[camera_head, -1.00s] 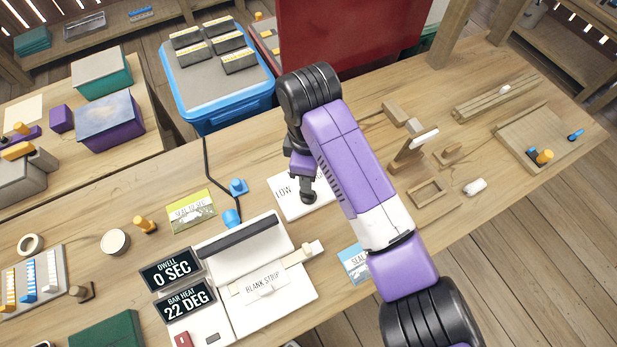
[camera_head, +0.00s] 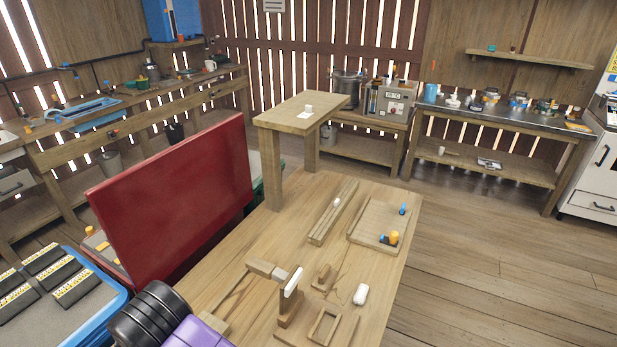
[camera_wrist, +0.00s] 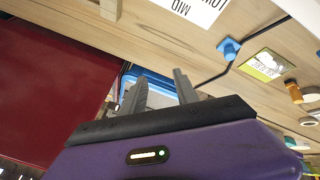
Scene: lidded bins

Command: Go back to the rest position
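My gripper (camera_wrist: 159,76) shows in the wrist view as two grey fingers standing apart on a dark bar above a purple housing. It is open, and nothing shows between the fingers. Beyond it lie part of a blue bin (camera_wrist: 155,82) and the wooden bench top (camera_wrist: 185,45). In the head view only a black joint and a purple link of my arm show at the bottom left; the gripper itself is outside that view.
A red upright panel (camera_head: 180,205) stands left of the bench (camera_head: 225,285). A blue bin (camera_head: 105,278) with black labelled packs is at the lower left. A wooden tray (camera_head: 370,222) and a white block (camera_head: 360,294) lie on the bench. Open floor (camera_head: 480,260) is at the right.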

